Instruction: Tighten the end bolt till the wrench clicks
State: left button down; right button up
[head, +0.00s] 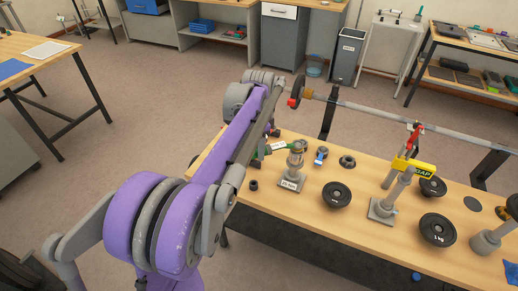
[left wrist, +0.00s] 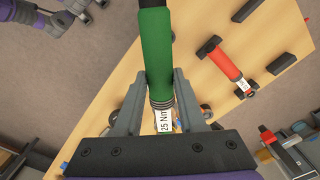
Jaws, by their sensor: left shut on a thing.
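My left gripper (left wrist: 160,110) is shut on a green-handled wrench (left wrist: 156,50) with a white "25 Nm" label. In the head view the green wrench (head: 278,146) shows only in part beside my left arm, near the table's left end. A long grey bar (head: 370,108) runs above the back of the table. Its left end carries a dark disc (head: 298,91) and a small red piece (head: 292,103). I cannot make out the end bolt itself. My right gripper is in neither view.
Floor is free left of the table.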

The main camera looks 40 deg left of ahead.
pick_arm(q)
jog(key=shift+s+d+n, duration=0.15)
jog(key=shift+d+n, duration=0.1)
jog(key=shift+n, duration=0.05)
dwell(0.5)
jog(key=shift+r+p, duration=0.65)
jog(key=shift+r, duration=0.45)
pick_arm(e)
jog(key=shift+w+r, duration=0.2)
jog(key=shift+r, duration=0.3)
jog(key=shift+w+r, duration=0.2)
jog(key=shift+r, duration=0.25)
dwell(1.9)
pick_arm(q)
jog(key=shift+r, duration=0.2)
jog(key=shift+r+p, duration=0.9)
jog(key=shift+r, duration=0.9)
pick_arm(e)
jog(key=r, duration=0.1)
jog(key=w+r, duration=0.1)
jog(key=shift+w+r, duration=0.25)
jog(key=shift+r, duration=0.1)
pick_arm(q)
jog(key=shift+s+f, duration=0.1)
jog(key=shift+f, duration=0.05)
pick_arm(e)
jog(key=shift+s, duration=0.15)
